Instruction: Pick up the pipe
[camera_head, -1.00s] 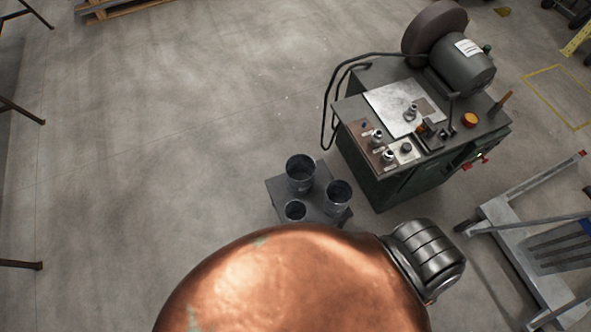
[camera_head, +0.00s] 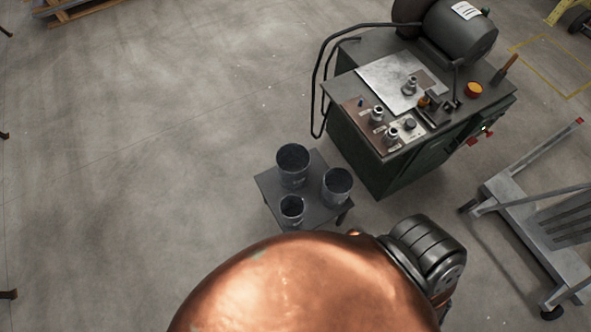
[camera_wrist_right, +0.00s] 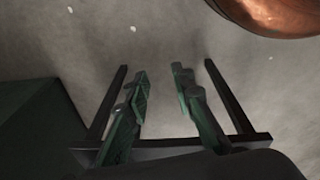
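Three dark grey, open-topped pipes stand upright on a small dark stand (camera_head: 317,208) in the head view. The tallest-looking pipe (camera_head: 292,166) is at the back left, another pipe (camera_head: 337,187) is at the right, and a smaller pipe (camera_head: 291,210) is at the front. My right gripper (camera_wrist_right: 161,86) shows in the right wrist view with its two green-toned fingers apart and nothing between them. Bare floor is beyond the fingertips, and no pipe shows in that view. My right gripper is not visible in the head view. My left gripper is in neither view.
A green-sided machine bench (camera_head: 365,150) with a motor (camera_head: 455,35) stands just behind and right of the stand. A metal cart (camera_head: 530,215) is at the right. A wooden pallet (camera_head: 75,8) lies at the far left. The floor (camera_head: 130,170) left of the stand is clear.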

